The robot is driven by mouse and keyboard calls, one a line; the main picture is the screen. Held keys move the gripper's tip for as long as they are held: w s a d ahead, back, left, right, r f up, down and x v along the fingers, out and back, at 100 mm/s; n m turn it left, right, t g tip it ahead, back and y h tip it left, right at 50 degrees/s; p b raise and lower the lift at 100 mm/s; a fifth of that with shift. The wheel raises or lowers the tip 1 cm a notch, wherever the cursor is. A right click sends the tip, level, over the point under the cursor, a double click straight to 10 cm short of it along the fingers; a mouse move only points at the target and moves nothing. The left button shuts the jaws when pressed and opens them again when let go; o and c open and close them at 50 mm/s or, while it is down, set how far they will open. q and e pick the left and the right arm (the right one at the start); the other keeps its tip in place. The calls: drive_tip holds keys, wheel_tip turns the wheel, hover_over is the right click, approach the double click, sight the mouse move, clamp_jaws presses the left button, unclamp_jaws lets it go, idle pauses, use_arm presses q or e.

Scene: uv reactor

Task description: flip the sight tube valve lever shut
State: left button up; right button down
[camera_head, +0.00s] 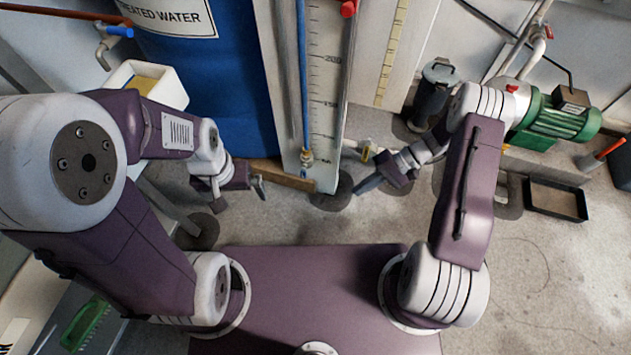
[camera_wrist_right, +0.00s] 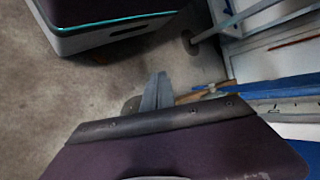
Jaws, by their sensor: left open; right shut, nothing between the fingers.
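The sight tube (camera_head: 303,75) runs blue down the white graduated board in the head view. A small brass valve fitting (camera_head: 306,157) is at its lower end; its lever is too small to make out. In the right wrist view, a small fitting with a bluish part (camera_wrist_right: 212,90) shows just right of the fingers. My left gripper (camera_head: 260,187) is open and empty, below and left of the fitting. My right gripper (camera_head: 364,186) is shut and empty, below and right of it; its fingers also show in the right wrist view (camera_wrist_right: 156,92). Both look apart from the fitting.
A blue treated-water tank (camera_head: 215,85) stands behind the left arm. A pipe valve with a yellowish part (camera_head: 366,151) lies behind the right gripper. A green pump motor (camera_head: 555,122) and black tray (camera_head: 556,199) are at right.

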drive_tip(key=w+f+m+t+y, duration=0.1)
drive_tip(key=w+f+t+y, duration=0.2)
drive_tip(key=f+t+y, duration=0.4)
drive_tip(key=shift+f+m+t+y, duration=0.4)
drive_tip(key=shift+f+t, duration=0.05)
drive_tip(key=shift+t, duration=0.45)
drive_tip(key=shift+a, duration=0.1)
drive_tip(key=b, duration=0.4)
approach(303, 174)
drive_tip(key=w+a+f, duration=0.2)
drive_tip(key=a, duration=0.2)
drive_tip(key=shift+w+a+r, duration=0.15)
drive_tip(key=shift+a+r, duration=0.3)
drive_tip(key=shift+a, duration=0.35)
